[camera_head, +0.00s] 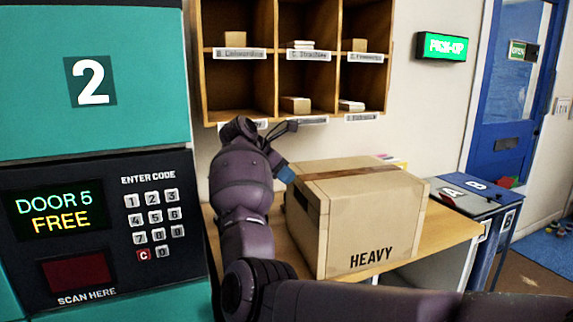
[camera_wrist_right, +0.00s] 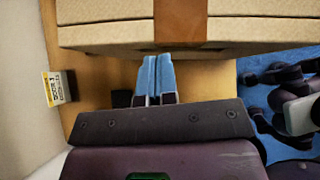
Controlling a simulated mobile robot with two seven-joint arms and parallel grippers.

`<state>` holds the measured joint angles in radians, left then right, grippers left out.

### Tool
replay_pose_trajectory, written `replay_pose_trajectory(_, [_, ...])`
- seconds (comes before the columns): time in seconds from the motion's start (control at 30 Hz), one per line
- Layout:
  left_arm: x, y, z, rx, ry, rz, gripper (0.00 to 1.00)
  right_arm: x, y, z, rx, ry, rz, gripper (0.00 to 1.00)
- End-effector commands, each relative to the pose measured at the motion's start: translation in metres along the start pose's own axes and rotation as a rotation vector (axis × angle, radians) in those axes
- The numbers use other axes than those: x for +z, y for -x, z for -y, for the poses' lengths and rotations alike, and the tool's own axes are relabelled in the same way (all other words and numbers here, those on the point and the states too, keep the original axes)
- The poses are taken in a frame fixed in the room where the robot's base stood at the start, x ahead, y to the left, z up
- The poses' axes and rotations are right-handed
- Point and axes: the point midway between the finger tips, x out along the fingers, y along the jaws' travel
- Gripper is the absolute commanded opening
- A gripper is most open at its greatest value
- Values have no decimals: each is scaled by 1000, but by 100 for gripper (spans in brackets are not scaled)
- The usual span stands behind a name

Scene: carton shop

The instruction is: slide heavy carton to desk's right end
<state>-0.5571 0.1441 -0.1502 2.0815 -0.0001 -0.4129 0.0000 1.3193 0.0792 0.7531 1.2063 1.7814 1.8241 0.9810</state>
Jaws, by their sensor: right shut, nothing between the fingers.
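The heavy carton (camera_head: 365,225) is a closed brown box with brown tape on top and "HEAVY" on its front. It sits on the wooden desk (camera_head: 450,230), with bare desk to its right. My right arm reaches across the front and round to the carton's left. Its gripper (camera_head: 284,173) is shut and empty, with blue fingertips at the carton's left side. In the right wrist view the shut fingers (camera_wrist_right: 157,78) point at the carton's taped side (camera_wrist_right: 105,35); I cannot tell whether they touch. My left gripper is not in view.
A teal locker with a keypad panel (camera_head: 155,225) stands close on the left. Wooden pigeonholes (camera_head: 235,68) with small parcels hang above the desk. Blue-sided bins marked A and B (camera_head: 480,195) stand beyond the desk's right end. A yellow-and-black card (camera_wrist_right: 58,88) lies near the wall.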

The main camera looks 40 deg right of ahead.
Motion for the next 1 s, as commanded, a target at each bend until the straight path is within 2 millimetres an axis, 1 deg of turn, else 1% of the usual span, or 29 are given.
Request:
replay_pose_trajectory(0.03, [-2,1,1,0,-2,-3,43,7,-1,1,0,-6,2,0])
replay_pose_trajectory(0.07, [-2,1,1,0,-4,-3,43,8,-2,1,0,-6,2,0])
replay_pose_trajectory(0.47, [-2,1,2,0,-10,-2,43,9,-4,0,0,-3,1,0])
replay_pose_trajectory(0.57, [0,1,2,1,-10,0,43,14,-10,0,-1,-4,0,0])
replay_pose_trajectory(0.67, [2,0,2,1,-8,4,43,29,-26,0,-3,-8,0,0])
replay_pose_trajectory(0.83, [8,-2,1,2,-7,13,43,66,-65,2,-10,-9,1,0])
replay_pose_trajectory(1.0, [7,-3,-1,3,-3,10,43,102,-103,2,-11,-8,2,0])
